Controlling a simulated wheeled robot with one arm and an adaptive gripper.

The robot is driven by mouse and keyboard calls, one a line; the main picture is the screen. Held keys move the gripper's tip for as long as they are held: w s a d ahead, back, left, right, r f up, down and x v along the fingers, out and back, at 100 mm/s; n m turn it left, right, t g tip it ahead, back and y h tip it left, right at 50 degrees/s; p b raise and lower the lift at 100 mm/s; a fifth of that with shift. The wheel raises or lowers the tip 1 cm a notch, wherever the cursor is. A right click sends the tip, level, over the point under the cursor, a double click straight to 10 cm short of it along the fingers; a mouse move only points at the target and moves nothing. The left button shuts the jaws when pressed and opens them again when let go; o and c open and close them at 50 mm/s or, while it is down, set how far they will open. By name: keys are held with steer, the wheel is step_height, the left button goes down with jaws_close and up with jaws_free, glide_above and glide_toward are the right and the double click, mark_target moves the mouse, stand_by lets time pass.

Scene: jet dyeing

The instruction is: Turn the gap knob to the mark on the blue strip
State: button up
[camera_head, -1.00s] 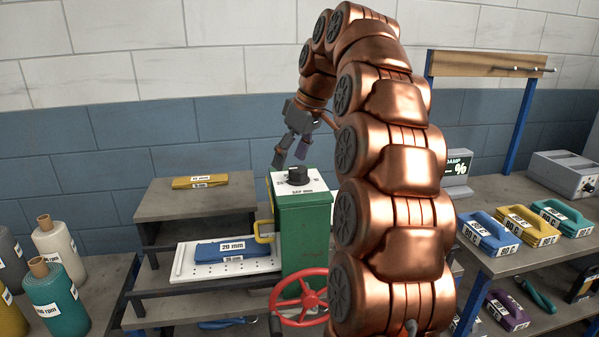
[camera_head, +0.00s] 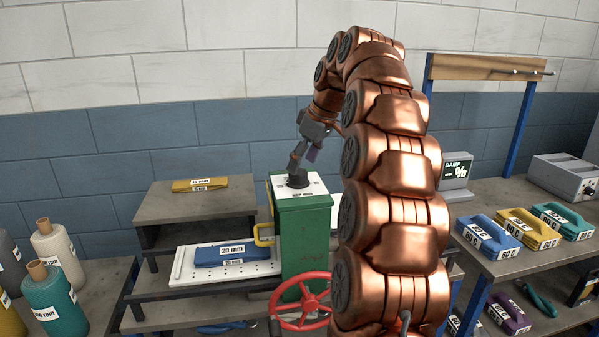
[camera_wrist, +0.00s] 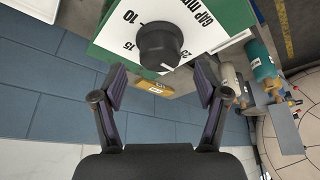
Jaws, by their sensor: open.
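The gap knob (camera_head: 298,178) is black and sits on the white dial plate on top of a green box (camera_head: 305,235). In the wrist view the knob (camera_wrist: 160,45) shows a white line on its lower side, between the printed 15 and a number at lower right that is hard to read. The blue strip (camera_head: 222,254), labelled 20 mm, lies on a white perforated plate left of the box. My gripper (camera_head: 301,160) is above the knob, fingers pointing down. In the wrist view my gripper (camera_wrist: 160,76) is open, fingers apart, the knob ahead between and beyond the tips.
A red handwheel (camera_head: 301,301) is at the front of the green box. A yellow strip (camera_head: 200,183) lies on the upper shelf. Bobbins (camera_head: 55,300) stand at left. Coloured handled blocks (camera_head: 488,232) and a DAMP display (camera_head: 456,172) are on the right table.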

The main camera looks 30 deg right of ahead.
mark_target(299, 171)
steer(key=shift+x, duration=1.95)
steer(key=shift+c, duration=0.4)
